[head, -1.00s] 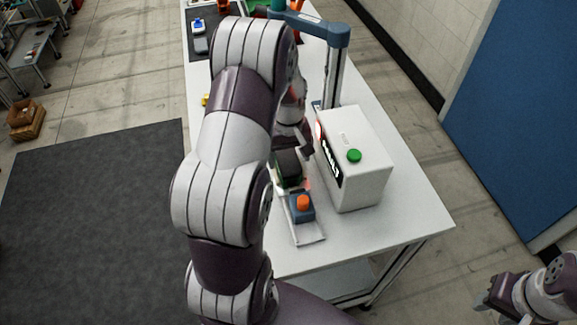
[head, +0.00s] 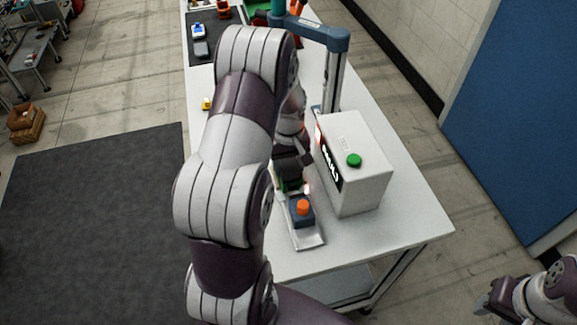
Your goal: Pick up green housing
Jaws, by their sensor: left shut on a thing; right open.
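The green housing (head: 291,187) shows only as small green bits under my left gripper, just behind a blue block with an orange top (head: 303,209). My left gripper (head: 293,178) is shut on the green housing, mostly hidden behind my own arm. Whether the housing is lifted or still touches the tray cannot be told. My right gripper (head: 484,304) is open and empty at the lower right, off the table.
A pale tray (head: 309,240) lies under the blue block. A white box with a green button (head: 354,160) stands close to the right of my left gripper. A blue-grey stand (head: 332,75) rises behind it. The table's front right (head: 400,225) is clear.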

